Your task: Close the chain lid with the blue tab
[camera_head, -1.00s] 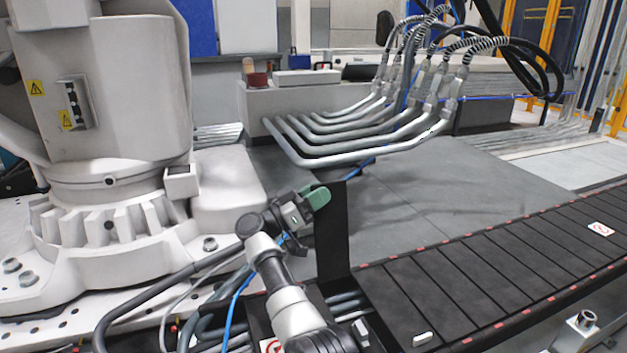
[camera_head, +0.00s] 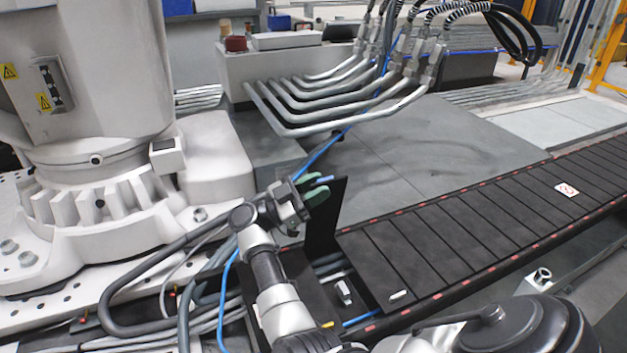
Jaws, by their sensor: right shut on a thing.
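The chain lid (camera_head: 327,215) is a thin black plate standing upright at the near end of the black cable chain track (camera_head: 450,233). A small blue tab (camera_head: 324,180) shows at the lid's upper left edge, between green fingertips. My right gripper (camera_head: 317,188) has these green fingers and is shut on the blue tab, beside the lid. The open section below the lid shows grey hoses inside. My left gripper is not in view.
A large white robot base (camera_head: 90,190) stands at the left, with dark hoses (camera_head: 150,325) in front of it. Bent grey pipes (camera_head: 340,125) hang over the floor behind the lid. The closed chain covers to the right are mostly clear. A dark link of mine fills the bottom right.

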